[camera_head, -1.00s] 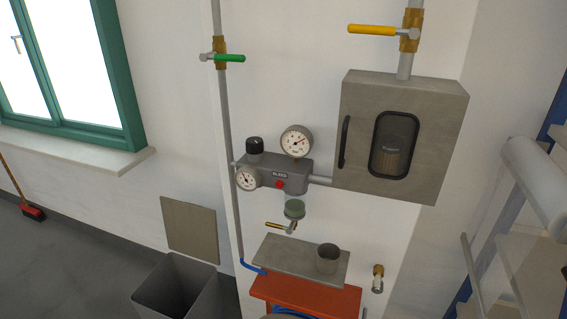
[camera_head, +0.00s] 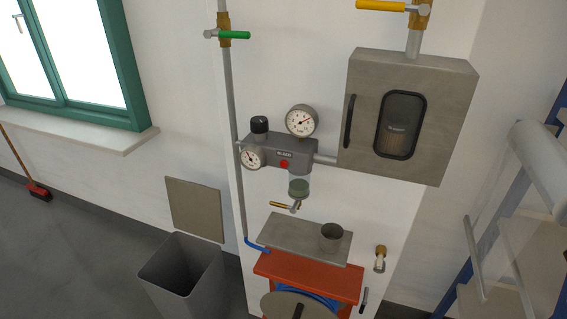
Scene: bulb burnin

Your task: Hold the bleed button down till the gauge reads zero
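The red bleed button (camera_head: 284,164) is on the front of the grey regulator block (camera_head: 290,148), just below the BLEED label. A smaller gauge (camera_head: 252,157) sits at the block's lower left. A black knob (camera_head: 259,127) is on top at the left. A clear bowl with greenish contents (camera_head: 299,187) hangs under the block. Neither of my grippers is in view, and nothing touches the button.
A grey cabinet with a window (camera_head: 432,75) is right of the block. A green-handled valve (camera_head: 232,35) and a yellow-handled valve (camera_head: 380,6) are on pipes above. A grey shelf (camera_head: 285,236) with a metal cup (camera_head: 331,240) and a red cart (camera_head: 310,279) stand below. A bin (camera_head: 180,267) is at lower left.

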